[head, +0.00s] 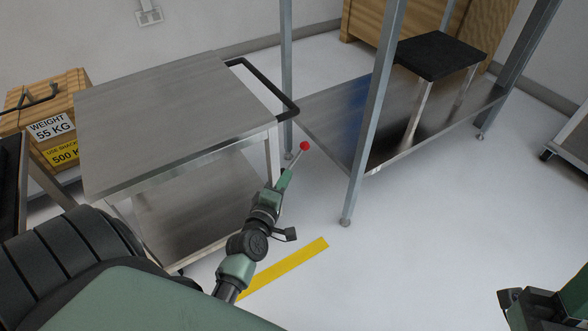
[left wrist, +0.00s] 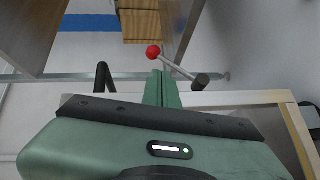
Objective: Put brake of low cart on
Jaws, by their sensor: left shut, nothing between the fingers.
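The low cart (head: 165,110) has a steel top, a lower shelf and a black push handle (head: 262,85) at its far right end. Its brake lever is a thin metal rod with a red knob (head: 304,146), tilted beside the cart's right end. In the left wrist view, the red knob (left wrist: 152,52) is on a rod running to a dark base (left wrist: 200,80). My left gripper (head: 285,179) is shut and empty, close to the lever just below the knob. Its green fingers (left wrist: 162,88) overlap the rod's line in the wrist view; contact cannot be told. My right gripper's fingers are not visible.
A steel rack (head: 355,170) with upright posts stands right of the cart, close to the lever. A black-topped stool (head: 440,55) stands on its shelf. A wooden weight crate (head: 65,90) is at the left. Yellow tape (head: 290,268) marks the open floor in front.

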